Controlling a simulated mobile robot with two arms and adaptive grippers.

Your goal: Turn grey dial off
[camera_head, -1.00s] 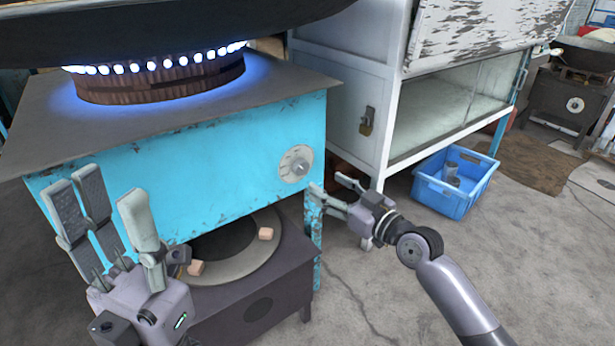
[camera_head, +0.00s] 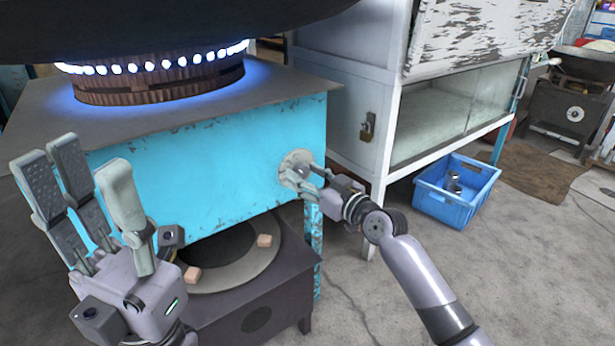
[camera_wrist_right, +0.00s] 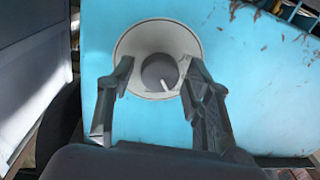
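The grey dial (camera_wrist_right: 160,73) sits at the centre of a round pale plate (camera_wrist_right: 140,40) on the blue stove front (camera_head: 215,170). A light pointer mark shows on the dial, slanting to the lower right in the right wrist view. My right gripper (camera_head: 297,177) is at the plate in the head view and hides much of the dial. In the right wrist view the right gripper's fingers (camera_wrist_right: 155,80) are apart, one on each side of the dial; contact is not clear. My left gripper (camera_head: 75,185) is open and empty, left of the dial before the stove.
Blue flames burn around the burner ring (camera_head: 160,80) under a large dark wok (camera_head: 180,25). A lower dark stove (camera_head: 265,300) stands below. A white cabinet (camera_head: 345,125) and a blue crate (camera_head: 445,205) are to the right.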

